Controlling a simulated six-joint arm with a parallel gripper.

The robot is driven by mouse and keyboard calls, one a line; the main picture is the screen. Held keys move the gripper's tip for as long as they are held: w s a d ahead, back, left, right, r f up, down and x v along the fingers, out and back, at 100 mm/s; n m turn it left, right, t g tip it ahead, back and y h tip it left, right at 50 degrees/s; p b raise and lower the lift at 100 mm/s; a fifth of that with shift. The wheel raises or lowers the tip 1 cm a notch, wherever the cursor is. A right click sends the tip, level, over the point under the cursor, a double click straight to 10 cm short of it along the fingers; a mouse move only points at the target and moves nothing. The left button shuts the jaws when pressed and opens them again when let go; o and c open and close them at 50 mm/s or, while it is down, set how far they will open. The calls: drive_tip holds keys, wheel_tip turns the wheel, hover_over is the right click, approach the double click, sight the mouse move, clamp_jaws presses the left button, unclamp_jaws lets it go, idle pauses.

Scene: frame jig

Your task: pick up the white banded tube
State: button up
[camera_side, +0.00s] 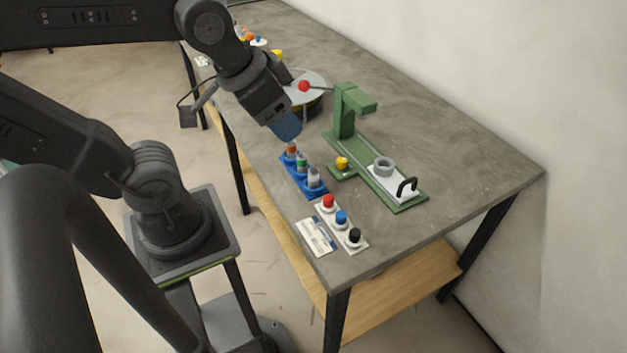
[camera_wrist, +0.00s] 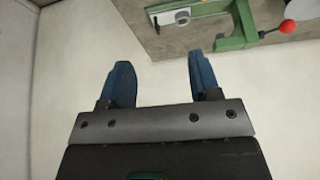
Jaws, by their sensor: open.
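A blue rack (camera_side: 303,178) near the table's left edge holds three upright tubes. The tube with the red-orange band (camera_side: 291,149) is at the far end, the one with the green band (camera_side: 301,161) is in the middle, and the white-grey tube (camera_side: 314,178) is at the near end. My gripper (camera_side: 287,128) is above and behind the far end of the rack, apart from the tubes. In the wrist view its two blue fingers (camera_wrist: 158,80) are spread wide with nothing between them. The rack and tubes do not show in the wrist view.
A green jig (camera_side: 385,185) with a grey ring (camera_side: 383,166) and black handle stands right of the rack. A button panel (camera_side: 342,224) and a white card (camera_side: 314,237) lie nearer. The table's right side is clear.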

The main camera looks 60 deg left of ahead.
drive_tip(key=m, duration=0.1)
drive_tip(key=m+g, duration=0.6)
drive_tip(key=m, duration=1.5)
hover_over(314, 174)
wheel_tip(314, 174, down, 11)
drive_tip(key=f, duration=0.9)
drive_tip(key=shift+w+a, duration=0.3)
drive_tip(key=shift+a, duration=0.05)
drive_tip(key=shift+a+f, duration=0.2)
drive_tip(key=shift+f, duration=2.35)
drive_tip(key=c, duration=1)
